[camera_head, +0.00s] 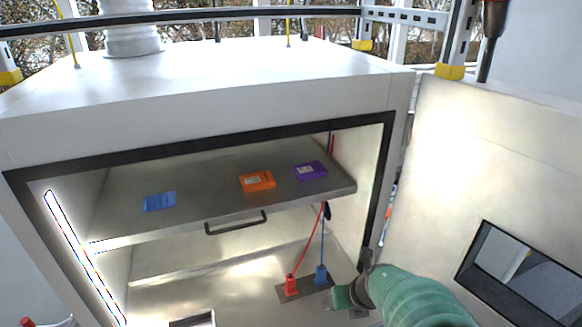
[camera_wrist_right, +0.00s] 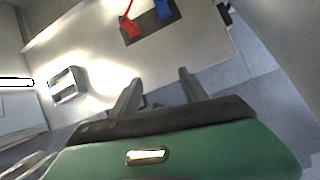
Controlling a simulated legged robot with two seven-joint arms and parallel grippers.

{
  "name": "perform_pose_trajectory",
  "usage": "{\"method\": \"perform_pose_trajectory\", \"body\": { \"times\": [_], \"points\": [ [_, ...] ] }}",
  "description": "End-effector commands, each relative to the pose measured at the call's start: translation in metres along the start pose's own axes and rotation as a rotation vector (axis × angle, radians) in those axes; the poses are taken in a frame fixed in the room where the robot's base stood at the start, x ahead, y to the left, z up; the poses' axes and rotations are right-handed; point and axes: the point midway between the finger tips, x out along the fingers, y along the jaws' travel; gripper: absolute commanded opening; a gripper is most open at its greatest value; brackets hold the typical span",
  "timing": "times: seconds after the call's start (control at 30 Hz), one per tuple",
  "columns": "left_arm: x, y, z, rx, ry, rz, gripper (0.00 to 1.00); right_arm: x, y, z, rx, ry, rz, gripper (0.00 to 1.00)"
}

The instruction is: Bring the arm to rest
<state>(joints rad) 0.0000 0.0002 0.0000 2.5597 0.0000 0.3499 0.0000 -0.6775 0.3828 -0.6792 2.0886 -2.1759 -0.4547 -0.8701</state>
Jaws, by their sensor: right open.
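My right arm (camera_head: 415,300) is green and reaches in from the lower right of the head view, across the cabinet's front opening. Its gripper (camera_wrist_right: 160,88) shows in the right wrist view with two dark fingers apart and nothing between them. In the head view the green gripper body (camera_head: 343,298) is beside the blue connector (camera_head: 321,274), and its fingertips are hard to make out. The red connector (camera_head: 291,286) stands left of the blue one on a dark plate. Both have cables running upward. My left gripper is not in view.
The white cabinet (camera_head: 200,95) has a pull-out shelf (camera_head: 210,205) holding blue (camera_head: 159,201), orange (camera_head: 257,181) and purple (camera_head: 309,170) battery items. Its open door (camera_head: 450,180) stands at the right, close to my arm. A small metal bracket (camera_wrist_right: 67,85) is on the cabinet floor.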

Motion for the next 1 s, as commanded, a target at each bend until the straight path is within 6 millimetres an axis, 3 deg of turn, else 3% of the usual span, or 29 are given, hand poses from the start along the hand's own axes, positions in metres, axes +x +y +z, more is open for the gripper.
{"method": "perform_pose_trajectory", "body": {
  "times": [0.27, 0.43, 0.53, 0.67, 0.73, 0.83, 0.9, 0.97, 1.0],
  "points": [
    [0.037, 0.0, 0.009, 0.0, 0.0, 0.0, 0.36, 0.026, -0.012, -0.004, 0.472, -0.13, 0.037, 0.52],
    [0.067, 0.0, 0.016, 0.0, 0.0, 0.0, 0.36, 0.044, -0.035, -0.016, 0.919, -0.221, 0.048, 0.52],
    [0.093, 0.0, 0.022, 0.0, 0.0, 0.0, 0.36, 0.06, -0.057, -0.036, 1.281, -0.274, 0.042, 0.52],
    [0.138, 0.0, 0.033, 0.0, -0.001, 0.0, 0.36, 0.088, -0.091, -0.099, 1.922, -0.327, -0.013, 0.52],
    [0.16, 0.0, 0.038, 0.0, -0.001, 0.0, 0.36, 0.103, -0.101, -0.145, 2.291, -0.335, -0.073, 0.52],
    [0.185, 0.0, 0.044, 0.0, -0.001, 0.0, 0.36, 0.117, -0.097, -0.207, 2.743, -0.321, -0.181, 0.52],
    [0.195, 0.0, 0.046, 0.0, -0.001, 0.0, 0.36, 0.122, -0.088, -0.238, 2.972, -0.3, -0.256, 0.52],
    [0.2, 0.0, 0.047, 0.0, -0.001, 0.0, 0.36, 0.124, -0.08, -0.255, 3.108, -0.283, -0.307, 0.52],
    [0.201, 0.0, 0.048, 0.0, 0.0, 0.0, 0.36, 0.124, -0.076, -0.262, -3.059, 0.265, 0.321, 0.52]
  ]
}}
